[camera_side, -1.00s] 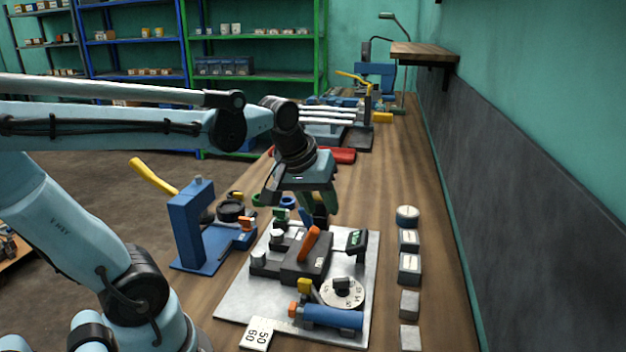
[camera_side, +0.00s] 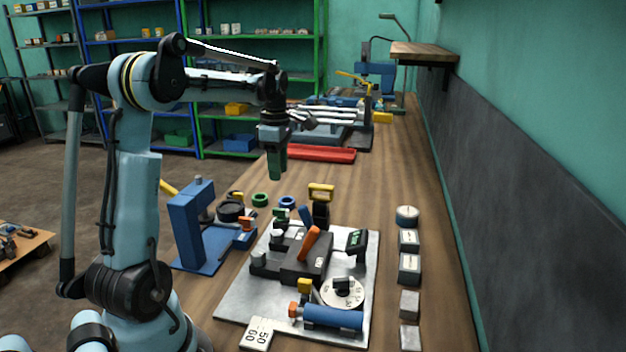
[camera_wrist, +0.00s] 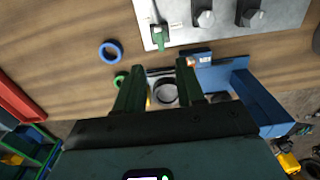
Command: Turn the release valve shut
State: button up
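A metal plate (camera_side: 235,298) on the bench carries a dark block with an orange lever (camera_side: 310,242), a round dial (camera_side: 343,292) and a blue cylinder (camera_side: 333,317). A small green-handled fitting (camera_side: 281,214) sits at its far left edge and also shows in the wrist view (camera_wrist: 158,38). A yellow-topped black handle (camera_side: 321,192) stands upright at the far edge. I cannot tell which part is the release valve. My gripper (camera_side: 277,176) points down above the bench, beyond the plate and touching nothing. In the wrist view its green fingers (camera_wrist: 162,72) are apart and empty.
A blue vise-like stand (camera_side: 193,225) is left of the plate. A red tray (camera_side: 320,153) is farther back. Several grey blocks (camera_side: 410,266) line the right side. Bare wood lies between.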

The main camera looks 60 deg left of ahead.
aim_at(281, 209)
notch_tip(281, 209, down, 11)
jog(key=shift+r, duration=0.1)
dwell(0.3)
grip_shut()
